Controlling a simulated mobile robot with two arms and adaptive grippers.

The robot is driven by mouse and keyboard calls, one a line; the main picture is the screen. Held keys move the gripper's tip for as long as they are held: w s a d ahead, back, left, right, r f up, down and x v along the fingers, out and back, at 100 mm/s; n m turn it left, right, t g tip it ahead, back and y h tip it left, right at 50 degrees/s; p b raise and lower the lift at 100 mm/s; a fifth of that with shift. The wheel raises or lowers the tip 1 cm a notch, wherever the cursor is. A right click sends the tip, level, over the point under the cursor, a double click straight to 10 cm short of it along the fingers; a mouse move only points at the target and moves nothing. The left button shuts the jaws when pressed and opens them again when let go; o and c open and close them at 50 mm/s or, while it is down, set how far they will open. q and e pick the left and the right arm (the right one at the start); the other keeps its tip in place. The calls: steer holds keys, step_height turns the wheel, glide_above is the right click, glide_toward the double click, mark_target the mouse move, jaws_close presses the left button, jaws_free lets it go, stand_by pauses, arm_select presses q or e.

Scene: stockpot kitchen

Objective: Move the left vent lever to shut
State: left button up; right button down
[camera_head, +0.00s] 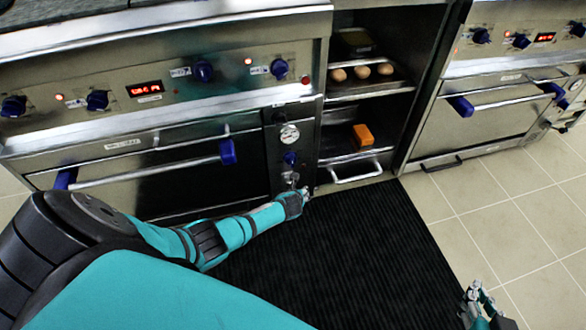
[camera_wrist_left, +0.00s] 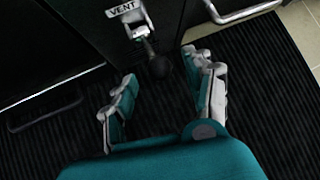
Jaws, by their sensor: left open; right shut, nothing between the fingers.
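The left vent lever shows in the left wrist view as a metal bracket and arm ending in a dark round knob (camera_wrist_left: 158,67), below a white VENT label (camera_wrist_left: 123,8). In the head view its mount (camera_head: 289,177) is low on the narrow panel right of the left oven door. My left gripper (camera_head: 306,192) is at that panel's lower end. In the left wrist view my left gripper (camera_wrist_left: 160,68) is open, the knob appearing between its fingertips; I cannot tell whether they touch it. My right gripper (camera_head: 478,294) is shut and empty, low at the right, far from the lever.
Above the lever are a blue knob (camera_head: 290,158) and a round gauge (camera_head: 289,135). The left oven door handle (camera_head: 150,170) is close by. To the right are shelves with a tray handle (camera_head: 357,172) and an orange block (camera_head: 363,135). A black mat (camera_head: 340,260) covers the floor.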

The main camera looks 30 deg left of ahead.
arm_select(q)
steer(key=v, duration=0.9)
steer(key=shift+r, duration=0.1)
stand_by(0.3)
